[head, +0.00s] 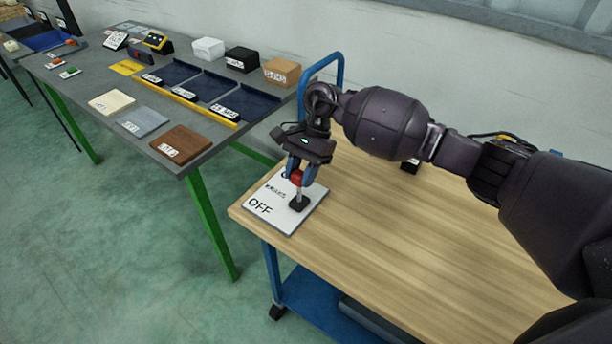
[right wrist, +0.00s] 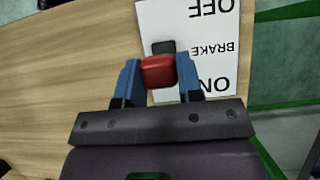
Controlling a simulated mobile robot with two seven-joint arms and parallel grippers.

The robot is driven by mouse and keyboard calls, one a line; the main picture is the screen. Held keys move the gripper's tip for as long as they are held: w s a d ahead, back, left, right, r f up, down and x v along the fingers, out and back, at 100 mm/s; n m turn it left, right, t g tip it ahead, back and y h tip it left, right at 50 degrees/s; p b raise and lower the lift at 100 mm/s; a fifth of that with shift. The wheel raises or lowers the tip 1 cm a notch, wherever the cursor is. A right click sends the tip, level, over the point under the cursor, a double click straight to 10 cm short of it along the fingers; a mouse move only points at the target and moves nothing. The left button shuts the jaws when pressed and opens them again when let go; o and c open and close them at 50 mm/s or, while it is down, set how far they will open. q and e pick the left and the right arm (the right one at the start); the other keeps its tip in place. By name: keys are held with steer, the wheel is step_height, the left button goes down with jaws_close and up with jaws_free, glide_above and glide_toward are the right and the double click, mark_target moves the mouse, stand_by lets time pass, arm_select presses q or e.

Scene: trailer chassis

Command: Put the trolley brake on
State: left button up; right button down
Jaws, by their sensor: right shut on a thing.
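The brake lever has a red knob (head: 296,178) on a short pale stem above a black base (head: 299,204). It stands on a white brake plate (head: 284,221) at the trolley's near left corner. "OFF" reads at the plate's near end; my gripper mostly hides the far end. My right gripper (head: 302,174) points down and is shut on the knob. In the right wrist view the knob (right wrist: 158,71) sits between the blue fingers, and the plate (right wrist: 206,25) reads OFF, BRAKE and ON. The stem looks near upright; its exact tilt is unclear. My left gripper is out of view.
The trolley's wooden top (head: 400,245) is mostly clear, with a small black object (head: 410,166) near its far side. A blue handle (head: 338,70) rises at the back. A grey table (head: 80,80) with trays, boxes and coloured slabs stands to the left, across a narrow gap.

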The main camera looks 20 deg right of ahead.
steer(key=f+y+b, duration=0.1)
steer(key=w+d+g+b, duration=0.1)
steer(key=b, duration=0.1)
steer(key=shift+d+f+y, duration=0.25)
steer(key=shift+f+y, duration=0.15)
steer(key=shift+w+d+f+g+y+b, duration=0.1)
steer(key=shift+w+d+g+y+b, duration=0.15)
steer(key=shift+g+b, duration=0.3)
steer(key=shift+w+d+g+y+b, duration=0.25)
steer(key=shift+d+g+y+b, duration=0.1)
steer(key=shift+y+b, duration=0.4)
steer(key=shift+w+d+b, duration=0.2)
steer(key=shift+b, duration=0.45)
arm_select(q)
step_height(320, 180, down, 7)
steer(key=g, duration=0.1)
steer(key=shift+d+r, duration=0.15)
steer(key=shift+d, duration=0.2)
arm_select(e)
steer(key=shift+w+d, duration=0.1)
steer(key=shift+d, duration=0.1)
steer(key=c, duration=0.8)
jaws_free()
steer(key=shift+w+d, duration=0.1)
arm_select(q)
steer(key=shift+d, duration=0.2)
arm_select(e)
steer(key=shift+o, duration=0.2)
steer(key=shift+r, duration=0.2)
